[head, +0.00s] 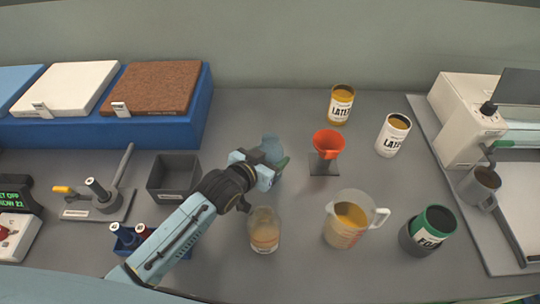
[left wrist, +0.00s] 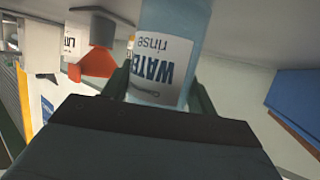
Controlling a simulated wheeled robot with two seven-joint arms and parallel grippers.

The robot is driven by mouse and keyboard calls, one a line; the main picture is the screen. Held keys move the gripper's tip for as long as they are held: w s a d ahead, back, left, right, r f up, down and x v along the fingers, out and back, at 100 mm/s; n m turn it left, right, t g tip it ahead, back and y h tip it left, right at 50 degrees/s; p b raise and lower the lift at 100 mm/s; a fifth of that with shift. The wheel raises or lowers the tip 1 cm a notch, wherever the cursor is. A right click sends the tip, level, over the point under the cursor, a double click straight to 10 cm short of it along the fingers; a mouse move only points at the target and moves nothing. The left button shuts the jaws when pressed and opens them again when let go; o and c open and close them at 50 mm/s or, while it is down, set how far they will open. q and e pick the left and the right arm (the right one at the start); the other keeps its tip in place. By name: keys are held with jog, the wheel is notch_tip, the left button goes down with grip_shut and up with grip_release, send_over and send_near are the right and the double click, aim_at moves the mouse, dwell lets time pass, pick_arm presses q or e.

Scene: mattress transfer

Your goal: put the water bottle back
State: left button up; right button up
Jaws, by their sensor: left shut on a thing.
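The water bottle (head: 270,147) is pale blue and sits at the end of my left arm, near the middle of the table in the head view. My left gripper (head: 274,163) is shut on it and partly hides it. In the left wrist view the bottle (left wrist: 175,50) stands between the two dark green fingers, and its white label reads "WATER rinse" upside down. I cannot tell whether its base touches the table. My right gripper is not in view.
An orange funnel (head: 328,141) on a stand is to the right. A jar (head: 264,232), a measuring jug (head: 347,222) and a green-rimmed pot (head: 429,231) stand in front. A grey bin (head: 174,176) and blue platform (head: 150,131) are left. Two latex cans stand behind.

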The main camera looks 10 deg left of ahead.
pick_arm(q)
jog(key=o, duration=1.2)
jog(key=shift+f, duration=0.15)
jog(key=shift+o, duration=0.2)
jog(key=shift+r, duration=0.2)
jog(key=p+v, duration=0.1)
jog(key=v, duration=1.1)
